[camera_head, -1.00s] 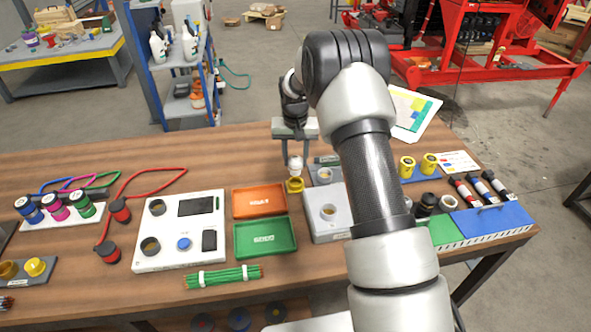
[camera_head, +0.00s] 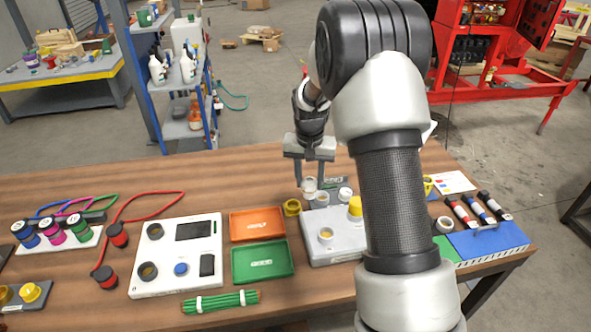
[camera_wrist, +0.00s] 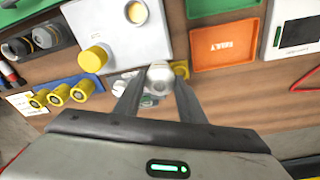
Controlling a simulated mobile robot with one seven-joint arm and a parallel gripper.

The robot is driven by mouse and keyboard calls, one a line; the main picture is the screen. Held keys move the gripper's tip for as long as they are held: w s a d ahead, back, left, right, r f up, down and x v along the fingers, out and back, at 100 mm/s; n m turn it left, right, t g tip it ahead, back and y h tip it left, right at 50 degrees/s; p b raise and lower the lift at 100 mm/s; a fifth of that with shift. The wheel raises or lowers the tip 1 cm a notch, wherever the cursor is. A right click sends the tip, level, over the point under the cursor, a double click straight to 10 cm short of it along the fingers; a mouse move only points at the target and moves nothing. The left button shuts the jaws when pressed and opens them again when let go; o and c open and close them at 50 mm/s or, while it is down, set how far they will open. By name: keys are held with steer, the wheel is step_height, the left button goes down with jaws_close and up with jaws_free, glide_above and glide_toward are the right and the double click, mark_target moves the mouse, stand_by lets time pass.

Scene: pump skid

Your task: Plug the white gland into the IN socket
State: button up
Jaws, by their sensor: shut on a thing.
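My gripper (camera_head: 312,183) is shut on a small white gland (camera_head: 309,185); in the wrist view the gland (camera_wrist: 160,78) sits between the fingertips (camera_wrist: 158,88). In the head view the gland shows close to a grey socket plate (camera_head: 320,200) behind the white box (camera_head: 335,245). A socket ring and a white round piece (camera_head: 346,194) show at that plate. I cannot tell whether the gland touches the plate. The IN lettering is not readable, and the fingers partly cover the plate in the wrist view.
A yellow gland (camera_head: 292,207) stands just left of the plate. The white box bears a socket (camera_head: 326,234) and a yellow cap (camera_head: 355,207). Orange (camera_head: 257,224) and green (camera_head: 263,259) trays lie left of the box. The table behind the orange tray is clear.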

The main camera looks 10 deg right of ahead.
steer(key=s+d+r+m+p, duration=0.1)
steer(key=s+d+r+m, duration=0.15)
steer(key=s, duration=0.75)
step_height(320, 180, down, 6)
steer(key=b, duration=0.3)
steer(key=shift+d+b, duration=0.15)
steer(key=shift+b, duration=0.15)
steer(key=shift+f+b, duration=1.5)
steer(key=shift+f, duration=0.3)
stand_by(0.5)
steer(key=o, duration=1.2)
steer(key=shift+o, duration=0.2)
step_height(320, 180, up, 17)
steer(key=s+a+p, duration=0.1)
steer(key=shift+s+r+p, duration=0.2)
steer(key=shift+s+p, duration=0.1)
steer(key=shift+s, duration=0.1)
steer(key=shift+a, duration=0.1)
